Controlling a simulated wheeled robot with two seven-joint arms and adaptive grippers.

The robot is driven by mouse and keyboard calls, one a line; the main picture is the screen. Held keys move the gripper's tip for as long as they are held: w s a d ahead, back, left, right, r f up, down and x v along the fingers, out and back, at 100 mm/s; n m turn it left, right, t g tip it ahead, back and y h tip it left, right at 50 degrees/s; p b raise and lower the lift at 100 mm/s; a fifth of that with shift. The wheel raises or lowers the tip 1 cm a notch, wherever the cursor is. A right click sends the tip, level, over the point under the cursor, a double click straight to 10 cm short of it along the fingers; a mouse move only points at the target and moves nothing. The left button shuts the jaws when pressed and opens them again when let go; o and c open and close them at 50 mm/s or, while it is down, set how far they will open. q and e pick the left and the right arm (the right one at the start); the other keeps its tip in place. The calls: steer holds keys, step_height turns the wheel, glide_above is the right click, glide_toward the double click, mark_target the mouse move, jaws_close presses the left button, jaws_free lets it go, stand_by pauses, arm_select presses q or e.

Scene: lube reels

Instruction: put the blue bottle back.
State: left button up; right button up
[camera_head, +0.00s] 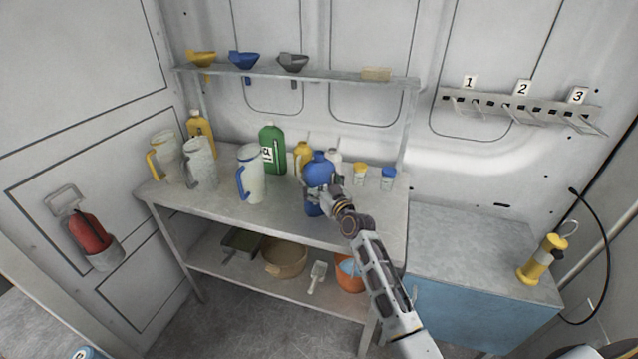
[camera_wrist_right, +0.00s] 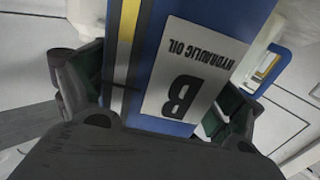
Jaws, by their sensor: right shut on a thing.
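The blue bottle (camera_head: 319,168) is at the front right part of the workbench top (camera_head: 285,222) in the head view. My right gripper (camera_head: 322,190) is shut on it from the front. In the right wrist view the blue bottle (camera_wrist_right: 206,62) fills the middle, with a white label reading "HYDRAULIC OIL" and "B", upside down in the picture. The right gripper's dark fingers (camera_wrist_right: 160,100) lie on both sides of it. The bottle looks upright in the head view. I cannot tell whether its base touches the bench. My left gripper is not in view.
A green bottle (camera_head: 273,149), a yellow bottle (camera_head: 302,158) and clear jugs (camera_head: 251,172) stand left of it. Small jars (camera_head: 360,174) stand to its right. Funnels (camera_head: 243,60) hang on the shelf above. A blue cabinet (camera_head: 480,300) with a yellow tool (camera_head: 540,262) stands at right.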

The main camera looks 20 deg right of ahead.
steer(key=o, duration=1.3)
steer(key=shift+o, duration=0.2)
steer(key=shift+r, duration=0.1)
steer(key=shift+s+d, duration=0.1)
steer(key=shift+s, duration=0.35)
steer(key=s+d, duration=0.2)
steer(key=s, duration=0.9)
steer(key=shift+b, duration=0.4)
